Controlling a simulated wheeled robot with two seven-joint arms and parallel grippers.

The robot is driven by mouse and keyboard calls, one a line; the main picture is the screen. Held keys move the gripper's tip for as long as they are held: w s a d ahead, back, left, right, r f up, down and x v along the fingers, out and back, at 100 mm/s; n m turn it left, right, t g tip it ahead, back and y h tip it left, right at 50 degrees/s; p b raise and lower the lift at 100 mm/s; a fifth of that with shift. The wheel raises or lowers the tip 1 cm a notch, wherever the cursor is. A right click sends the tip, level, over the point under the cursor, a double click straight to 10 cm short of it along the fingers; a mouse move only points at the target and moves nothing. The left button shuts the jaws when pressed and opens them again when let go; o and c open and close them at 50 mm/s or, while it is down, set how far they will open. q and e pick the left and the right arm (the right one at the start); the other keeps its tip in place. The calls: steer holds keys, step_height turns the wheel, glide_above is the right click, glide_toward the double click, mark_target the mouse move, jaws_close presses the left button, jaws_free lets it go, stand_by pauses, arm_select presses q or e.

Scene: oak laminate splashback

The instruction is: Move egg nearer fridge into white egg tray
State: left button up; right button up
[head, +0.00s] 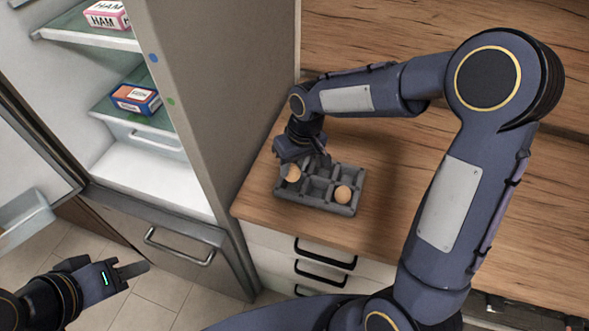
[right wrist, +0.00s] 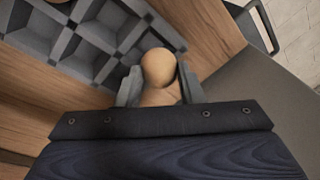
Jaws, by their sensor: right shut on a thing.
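A dark grey egg tray (head: 318,187) with square cups lies on the wooden counter beside the fridge (head: 222,100); it also shows in the right wrist view (right wrist: 90,40). My right gripper (head: 300,163) is shut on the egg nearer the fridge (head: 292,173), at the tray's fridge-side end. In the right wrist view this egg (right wrist: 158,68) sits between the two fingers. I cannot tell whether it is clear of its cup. Another egg (head: 343,194) sits in a cup at the tray's right end. My left gripper (head: 135,269) is empty, low in front of the fridge. I make out no white egg tray.
The fridge stands open, with a pink-and-white ham box (head: 106,15) on the upper glass shelf and a blue-and-orange box (head: 136,98) on the lower one. A clear door bin (head: 25,217) is at left. Drawers with black handles (head: 322,270) are under the counter.

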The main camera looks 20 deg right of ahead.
mark_target(295, 174)
steer(key=shift+w+d+f, duration=0.1)
steer(key=shift+w+f, duration=0.05)
steer(key=shift+f, duration=0.85)
steer(key=shift+w+d+f, duration=0.1)
steer(key=shift+w+f, duration=0.05)
steer(key=shift+f, duration=0.8)
steer(key=shift+f, duration=0.2)
steer(key=o, duration=1)
